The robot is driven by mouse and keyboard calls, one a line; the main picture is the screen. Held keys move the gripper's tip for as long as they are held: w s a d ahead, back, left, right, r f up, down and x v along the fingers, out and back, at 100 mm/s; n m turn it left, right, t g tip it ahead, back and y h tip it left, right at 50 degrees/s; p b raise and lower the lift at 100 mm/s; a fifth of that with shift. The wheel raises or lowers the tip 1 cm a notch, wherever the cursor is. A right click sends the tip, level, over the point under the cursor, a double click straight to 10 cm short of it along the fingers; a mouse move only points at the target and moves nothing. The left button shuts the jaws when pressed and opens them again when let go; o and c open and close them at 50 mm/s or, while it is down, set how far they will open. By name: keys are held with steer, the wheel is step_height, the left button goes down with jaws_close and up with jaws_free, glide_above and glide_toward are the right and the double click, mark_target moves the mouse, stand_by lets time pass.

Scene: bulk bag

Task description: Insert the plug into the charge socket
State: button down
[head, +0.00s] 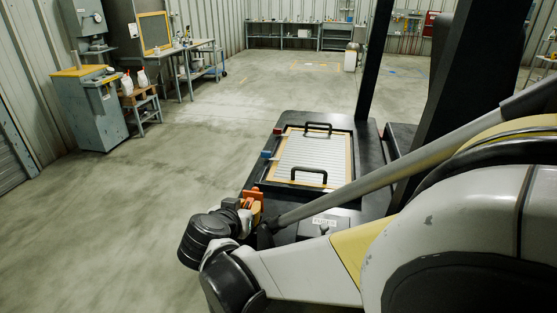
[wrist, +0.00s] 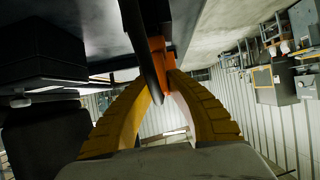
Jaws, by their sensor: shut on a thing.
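My gripper (wrist: 159,76) has its two yellow ribbed fingers closed together on an orange piece, which I take to be the plug (wrist: 157,46). A dark curved strip, possibly its cable (wrist: 140,48), runs across the left of it. In the head view my gripper (head: 246,207) is at the near left edge of a black vehicle deck, low and partly hidden by my own wrist. A bit of orange (head: 257,193) shows there. I cannot make out the charge socket for certain; the plug's front end is hidden, so I cannot tell whether it touches anything.
The black deck (head: 300,118) carries a framed ribbed panel (head: 310,155) with two black handles. Red (head: 277,131) and blue (head: 266,154) blocks sit on its left edge. A dark labelled box (head: 325,223) lies nearer. A black post (head: 375,60) rises behind.

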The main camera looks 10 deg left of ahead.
steer(key=c, duration=1.4)
jaws_free()
steer(key=shift+o, duration=0.2)
